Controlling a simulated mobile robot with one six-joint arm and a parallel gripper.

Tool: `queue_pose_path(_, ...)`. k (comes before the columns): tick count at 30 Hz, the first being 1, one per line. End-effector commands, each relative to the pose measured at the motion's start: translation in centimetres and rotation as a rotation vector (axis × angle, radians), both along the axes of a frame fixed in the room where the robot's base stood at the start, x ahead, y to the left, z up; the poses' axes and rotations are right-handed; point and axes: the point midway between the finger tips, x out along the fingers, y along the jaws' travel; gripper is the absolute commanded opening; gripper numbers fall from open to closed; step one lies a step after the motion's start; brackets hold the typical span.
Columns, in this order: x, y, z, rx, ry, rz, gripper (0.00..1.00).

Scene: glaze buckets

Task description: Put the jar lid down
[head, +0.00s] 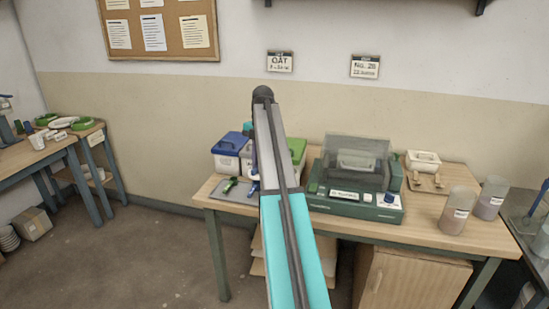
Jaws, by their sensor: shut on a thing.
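My upper arm, cyan and grey, rises through the middle of the head view and hides what lies behind it. My gripper's fingertips do not show; only small blue and dark parts peek out at the arm's left edge, too small to make out. I cannot pick out a held jar lid. Two jars with greyish tops, a brownish jar (455,213) and a paler jar (488,202), stand upright on the right of the wooden table (420,232).
A blue-lidded bucket (229,150) and a green-lidded bucket (298,150) stand left on the table. A grey tray (236,194) lies in front. A green machine with a clear cover (355,160) fills the middle. A small white pot (423,160) stands behind a wooden piece (427,183).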

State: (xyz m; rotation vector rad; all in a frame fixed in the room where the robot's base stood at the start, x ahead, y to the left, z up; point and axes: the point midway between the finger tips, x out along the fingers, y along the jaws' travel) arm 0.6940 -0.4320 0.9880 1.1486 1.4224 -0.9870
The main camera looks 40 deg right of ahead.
Motion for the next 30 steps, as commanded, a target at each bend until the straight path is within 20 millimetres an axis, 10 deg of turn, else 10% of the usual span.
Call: queue_pose_path(30, 1.1, 23.8, -4.7, 0.000, -0.001, -0.902, 0.00)
